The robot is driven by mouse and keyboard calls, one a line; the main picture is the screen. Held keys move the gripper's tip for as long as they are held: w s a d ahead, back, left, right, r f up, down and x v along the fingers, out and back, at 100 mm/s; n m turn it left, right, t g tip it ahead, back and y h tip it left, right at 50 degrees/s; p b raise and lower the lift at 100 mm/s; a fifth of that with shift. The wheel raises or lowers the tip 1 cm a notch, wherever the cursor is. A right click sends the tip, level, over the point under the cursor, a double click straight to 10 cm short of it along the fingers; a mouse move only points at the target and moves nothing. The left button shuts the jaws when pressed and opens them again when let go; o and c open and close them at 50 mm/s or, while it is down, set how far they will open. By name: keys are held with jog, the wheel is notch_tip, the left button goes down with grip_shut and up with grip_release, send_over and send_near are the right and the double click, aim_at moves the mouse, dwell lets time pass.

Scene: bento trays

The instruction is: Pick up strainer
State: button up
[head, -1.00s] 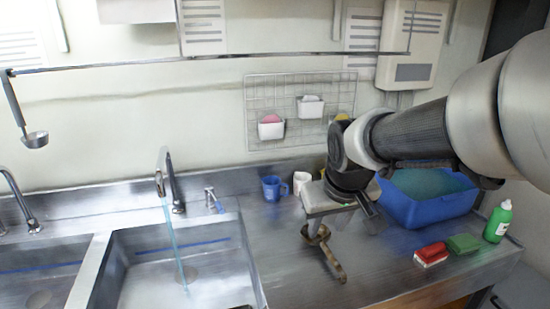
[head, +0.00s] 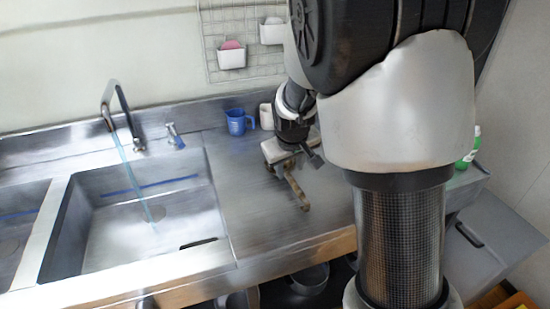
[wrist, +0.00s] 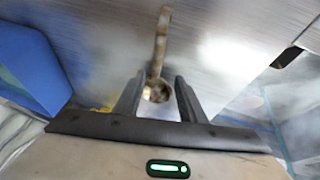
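The strainer (head: 297,193) is a brownish tool with a long handle, over the steel counter just below my gripper in the head view. Its bowl end is mostly hidden there. In the wrist view its small round bowl (wrist: 157,91) shows between the two fingers, with the handle (wrist: 161,38) pointing away toward the top. My gripper (wrist: 158,84) is open, with a gap on each side of the bowl. I cannot tell whether the fingertips are low enough to flank the bowl or still above it.
A blue mug (head: 237,122) and a white cup (head: 266,116) stand at the back near the wall. The sink (head: 150,220) with running water is on the left. A blue tub (wrist: 30,65) is at the left of the wrist view. My arm hides the counter's right side.

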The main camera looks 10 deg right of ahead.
aim_at(291, 179)
jog(key=x, duration=0.4)
jog(key=b+x, duration=0.1)
jog(key=x, duration=0.3)
jog(key=shift+d, duration=0.35)
grip_shut()
